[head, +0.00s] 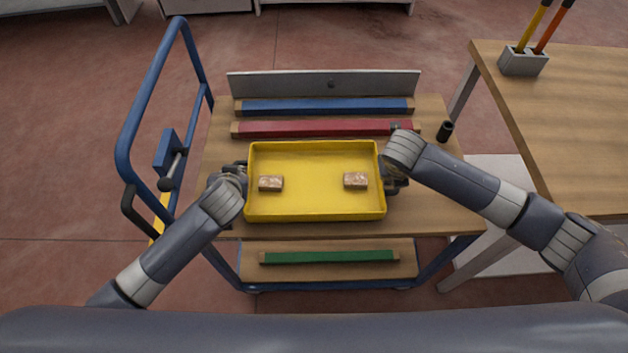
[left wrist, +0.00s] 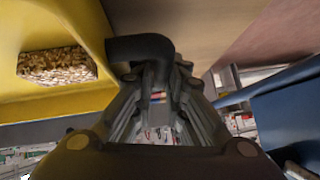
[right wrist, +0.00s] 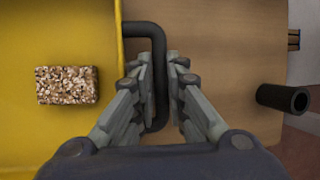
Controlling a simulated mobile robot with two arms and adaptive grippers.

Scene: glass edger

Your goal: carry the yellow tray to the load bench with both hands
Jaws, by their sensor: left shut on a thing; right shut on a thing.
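The yellow tray (head: 315,211) is over the wooden top of a blue-framed cart, and I cannot tell whether it touches that top. Two speckled brown blocks (head: 271,183) (head: 356,180) lie in it, one towards each end. My left gripper (head: 237,172) is at the tray's left end, shut on a black handle that shows in the left wrist view (left wrist: 140,48). My right gripper (head: 396,180) is at the right end, shut on the other black handle, seen between its fingers in the right wrist view (right wrist: 158,75).
Behind the tray on the cart (head: 222,140) lie a red bar (head: 310,129), a blue bar (head: 325,107) and an upright grey panel (head: 325,84). A black cylinder (head: 445,131) stands near the cart's right edge. A wooden bench (head: 575,120), mostly clear, is at the right.

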